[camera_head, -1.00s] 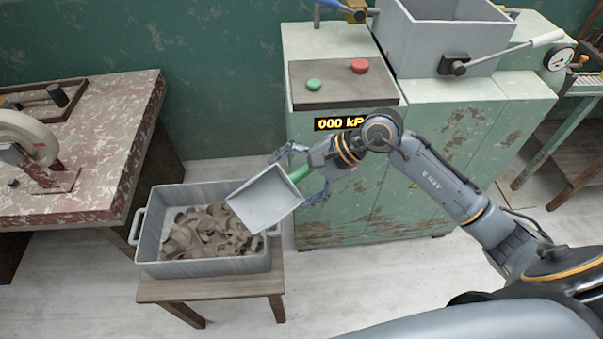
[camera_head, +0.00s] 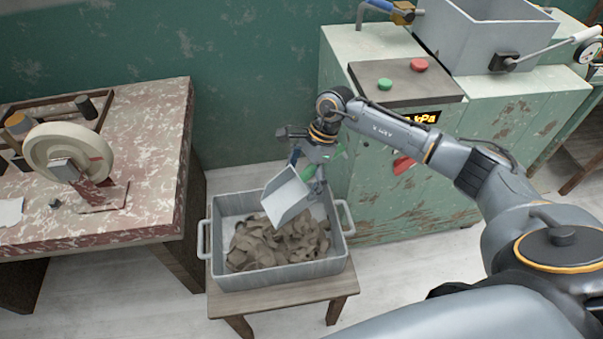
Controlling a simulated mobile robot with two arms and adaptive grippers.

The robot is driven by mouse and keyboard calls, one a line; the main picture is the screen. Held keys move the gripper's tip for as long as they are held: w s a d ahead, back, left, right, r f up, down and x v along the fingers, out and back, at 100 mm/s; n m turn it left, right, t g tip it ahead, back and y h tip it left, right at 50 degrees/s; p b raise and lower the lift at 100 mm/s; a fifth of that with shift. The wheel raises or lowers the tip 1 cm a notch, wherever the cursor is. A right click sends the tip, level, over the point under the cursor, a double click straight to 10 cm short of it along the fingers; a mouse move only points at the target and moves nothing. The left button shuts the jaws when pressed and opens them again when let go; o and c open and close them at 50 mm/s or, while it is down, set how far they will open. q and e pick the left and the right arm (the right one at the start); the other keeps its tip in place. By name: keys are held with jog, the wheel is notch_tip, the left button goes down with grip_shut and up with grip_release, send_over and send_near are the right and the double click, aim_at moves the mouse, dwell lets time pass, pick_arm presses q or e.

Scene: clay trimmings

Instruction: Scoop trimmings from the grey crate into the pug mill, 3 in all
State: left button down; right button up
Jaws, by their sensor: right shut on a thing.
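The grey crate (camera_head: 282,272) stands on a small wooden stool, with brown curled clay trimmings (camera_head: 275,243) heaped in its near part. My right gripper (camera_head: 318,172) is over the back right of the crate. It is shut on the green handle of a light grey scoop (camera_head: 287,197). The scoop is tilted, its pan down over the trimmings; no clay shows in the part of the pan I see. The pug mill (camera_head: 400,140) is a worn green machine at the right with a grey open hopper (camera_head: 475,42) on top. My left gripper is out of view.
A red-and-white worn bench (camera_head: 140,185) with a cream wheel (camera_head: 68,152) stands at the left. The stool (camera_head: 285,297) holds the crate. On the mill are a green button (camera_head: 385,84), a red button (camera_head: 419,65) and a hopper lever (camera_head: 545,50).

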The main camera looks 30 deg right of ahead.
aim_at(283, 203)
jog(key=a+f, duration=0.1)
jog(key=a+h, duration=0.1)
jog(key=a+f+h+p, duration=0.1)
jog(key=shift+a+f, duration=0.3)
jog(key=shift+a, duration=0.1)
jog(key=shift+a+f+h, duration=0.6)
jog(key=f+b, duration=0.4)
jog(key=shift+a+f+b, duration=0.3)
jog(key=shift+a+f, duration=0.05)
jog(key=shift+f, duration=0.05)
pick_arm(q)
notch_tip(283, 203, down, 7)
jog(key=b, duration=0.4)
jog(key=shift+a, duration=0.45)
pick_arm(e)
jog(key=f, duration=0.2)
jog(key=a+f, duration=0.1)
jog(key=f, duration=0.1)
jog(key=shift+f, duration=0.1)
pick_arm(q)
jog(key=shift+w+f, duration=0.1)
